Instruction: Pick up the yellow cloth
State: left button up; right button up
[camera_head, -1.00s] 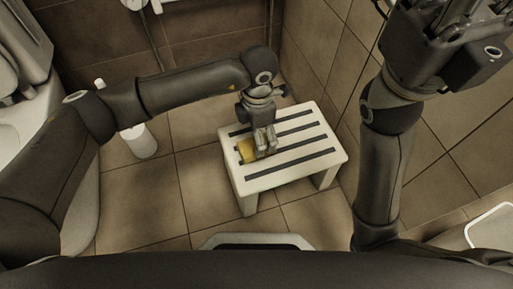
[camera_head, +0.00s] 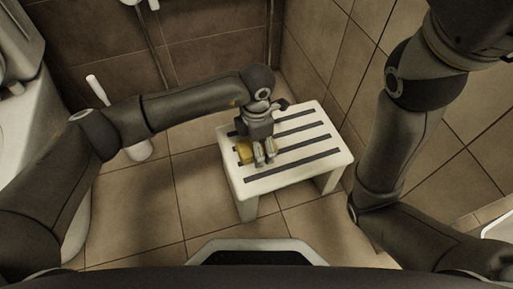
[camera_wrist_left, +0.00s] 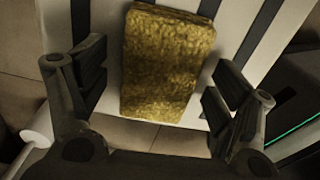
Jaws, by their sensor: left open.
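The yellow cloth (camera_head: 244,150) lies on the left part of a white stool (camera_head: 306,163) with dark strips. In the head view my left gripper partly hides it. In the left wrist view the cloth (camera_wrist_left: 166,65) is a folded, thick, textured rectangle. My left gripper (camera_head: 264,158) is above the stool, just right of the cloth in the head view. In the left wrist view the left gripper (camera_wrist_left: 155,100) is open, with one finger on each side of the cloth's lower part. I cannot tell how high the fingers are. My right gripper is out of view.
A white toilet brush holder (camera_head: 139,147) stands on the tiled floor left of the stool. A white toilet (camera_head: 25,115) is at the far left. A tiled wall (camera_head: 345,80) rises close behind and right of the stool. The floor in front is clear.

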pick_arm(q)
jog(key=shift+c, duration=0.4)
jog(key=c, duration=0.9)
jog(key=shift+c, duration=0.2)
jog(key=shift+r, duration=0.2)
